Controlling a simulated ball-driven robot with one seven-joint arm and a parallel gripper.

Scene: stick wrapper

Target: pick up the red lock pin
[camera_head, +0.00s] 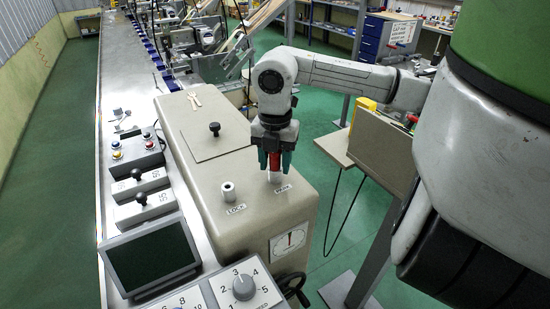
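The red lock pin (274,162) stands in a pale collar beside the PARK label, on top of the beige machine housing. My gripper (275,162) points down over it, with one teal finger on each side of the red part. I cannot tell whether the fingers touch the pin or leave small gaps. The pin's upper end is hidden by my gripper. A second pale collar (228,191) with a dark hole in its top, beside the LOCK label, stands to the left and appears empty.
A black knob (214,129) stands on the housing's lid behind the collars. A control panel with a dark screen (152,258) and a numbered dial (243,287) lies front left. A beige box (381,150) on a small table stands right. The housing top around the collars is clear.

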